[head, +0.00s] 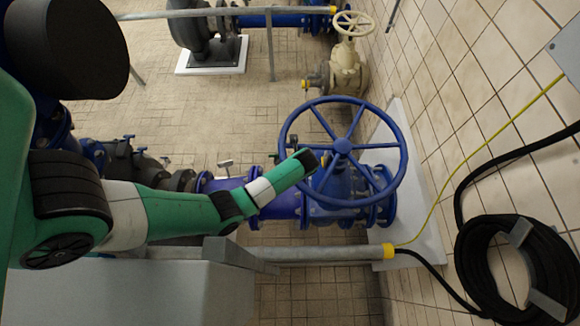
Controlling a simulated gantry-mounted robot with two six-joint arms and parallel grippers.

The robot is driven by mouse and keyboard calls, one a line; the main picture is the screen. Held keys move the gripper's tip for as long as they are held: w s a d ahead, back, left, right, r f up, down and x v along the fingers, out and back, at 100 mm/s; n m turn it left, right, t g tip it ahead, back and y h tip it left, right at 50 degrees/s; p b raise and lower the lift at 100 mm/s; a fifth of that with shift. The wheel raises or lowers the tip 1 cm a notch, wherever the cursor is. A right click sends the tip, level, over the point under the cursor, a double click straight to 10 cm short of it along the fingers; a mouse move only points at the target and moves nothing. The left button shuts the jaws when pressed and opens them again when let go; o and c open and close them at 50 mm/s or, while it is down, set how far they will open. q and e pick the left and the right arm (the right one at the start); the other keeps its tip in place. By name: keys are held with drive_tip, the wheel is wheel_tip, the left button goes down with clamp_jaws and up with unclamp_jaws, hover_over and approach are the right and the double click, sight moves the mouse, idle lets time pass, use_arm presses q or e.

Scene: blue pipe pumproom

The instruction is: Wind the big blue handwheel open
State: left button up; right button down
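The big blue handwheel (343,146) is in the middle of the head view, with several spokes running from its hub to a round rim. It sits on a blue valve (343,187) in the pipe line. My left gripper (309,160) reaches in from the left, and its dark tip is at the left part of the wheel, between the rim and the hub in the picture. I cannot tell whether it touches a spoke or the rim. Its fingers are too small and dark to tell open from shut. My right gripper is not in view.
A cream valve with a smaller handwheel (352,24) stands behind. A grey rail (330,253) with a yellow end runs in front of the valve. The tiled wall at right carries a coiled black hose (475,262) and a yellow-green cable (458,188). Tiled floor shows behind.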

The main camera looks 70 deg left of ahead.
use_arm(q)
drive_tip(key=shift+a+f, duration=0.1)
drive_tip(key=shift+f, duration=0.1)
clamp_jaws()
idle(1.3)
